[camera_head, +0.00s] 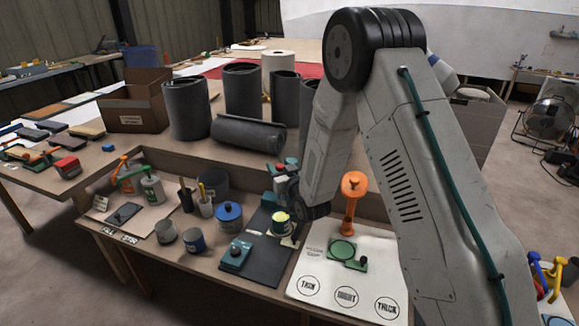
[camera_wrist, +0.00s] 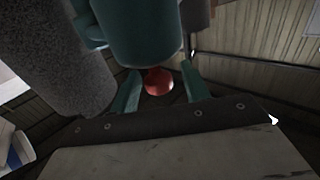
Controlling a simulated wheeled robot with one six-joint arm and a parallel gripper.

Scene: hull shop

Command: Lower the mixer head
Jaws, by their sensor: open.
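The mixer (camera_head: 283,182) stands at the back of the bench's dark mat, teal and partly hidden by my arm. A yellow-green cup (camera_head: 281,222) is just below it. In the wrist view a large teal cylinder (camera_wrist: 140,30), seemingly part of the mixer, fills the top middle. A round red knob (camera_wrist: 158,83) shows below it. My gripper (camera_wrist: 160,76) is open, its two teal fingers on either side of the red knob in the picture. I cannot tell whether they touch it. The head's exact tilt is hard to make out.
A teal box (camera_head: 236,255) sits on the dark mat (camera_head: 262,265). A blue-lidded pot (camera_head: 229,216) is to its left. A white sheet (camera_head: 325,268) with an orange-topped stand (camera_head: 352,200) lies to the right. Dark grey cylinders (camera_head: 243,90) stand behind. A speckled grey column (camera_wrist: 50,60) is close on the wrist view's left.

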